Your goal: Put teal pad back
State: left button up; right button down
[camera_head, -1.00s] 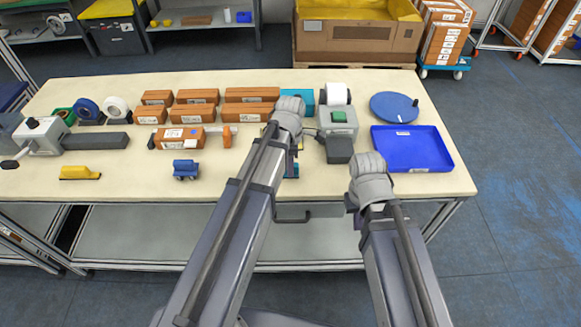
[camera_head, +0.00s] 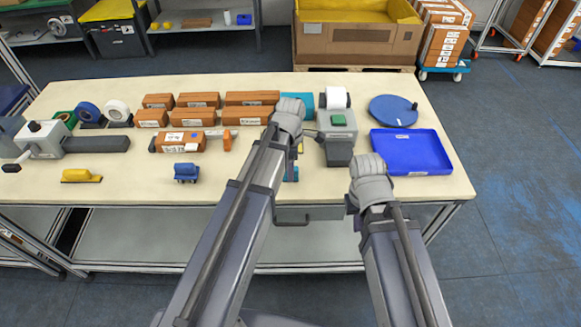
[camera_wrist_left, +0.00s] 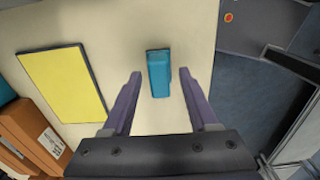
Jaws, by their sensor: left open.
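The teal pad (camera_wrist_left: 158,73) is a small block lying on the cream tabletop in the left wrist view. In the head view only a bit of teal (camera_head: 291,175) shows beneath my left wrist. My left gripper (camera_wrist_left: 157,75) is open, with one purple finger on each side of the pad and gaps on both sides. I cannot tell how high the fingertips are above the table. A yellow rectangle with a dark border (camera_wrist_left: 62,82) lies left of the pad. My right wrist (camera_head: 370,180) is near the table's front right; its fingers are hidden.
Brown boxes (camera_head: 251,98) stand along the back of the table (camera_head: 130,185). A grey device with a green top (camera_head: 337,122) stands beside my left wrist. A blue tray (camera_head: 411,152) and a blue disc (camera_head: 393,110) are at the right.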

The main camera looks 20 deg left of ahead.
pick_arm(q)
notch_tip(320, 180, up, 11)
jog(key=p, duration=1.1)
jog(key=s+d+m, duration=0.5)
jog(key=s+m, duration=0.2)
jog(key=m, duration=0.5)
jog(key=s+d+m+y, duration=0.1)
jog(key=s+d+m, duration=0.4)
jog(key=m, duration=0.8)
jog(key=shift+s+d+b, duration=0.25)
jog(key=shift+s+b, duration=0.05)
jog(key=shift+s, duration=0.85)
jog(key=shift+r, duration=0.1)
notch_tip(320, 180, down, 4)
jog(key=b, duration=0.4)
